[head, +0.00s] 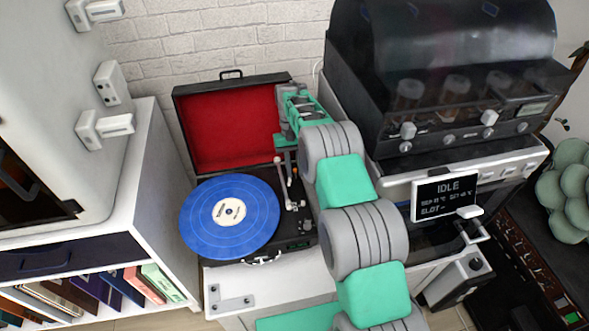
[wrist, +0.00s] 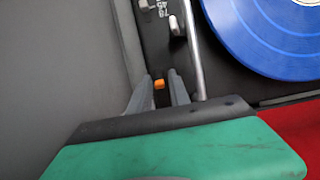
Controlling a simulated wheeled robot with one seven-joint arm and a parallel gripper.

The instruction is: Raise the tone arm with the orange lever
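The record player (head: 297,243) is a black case with an open red-lined lid (head: 232,125) and a blue record (head: 205,222). The silver tone arm (head: 287,185) lies right of the record; in the wrist view its tube (wrist: 195,55) runs past my gripper's right finger. The small orange lever (wrist: 159,84) shows in the wrist view between the two grey fingertips of my gripper (wrist: 159,80), with a narrow gap to each side. My gripper is open and low over the deck. In the head view, the orange lever cannot be made out, and my wrist covers part of the deck's back right.
A large dark machine with an "IDLE" screen (head: 446,197) stands close on the right of my arm. A white shelf (head: 150,165) with books stands at the left. The raised lid is close behind my gripper. The white top (head: 265,284) in front of the player is mostly clear.

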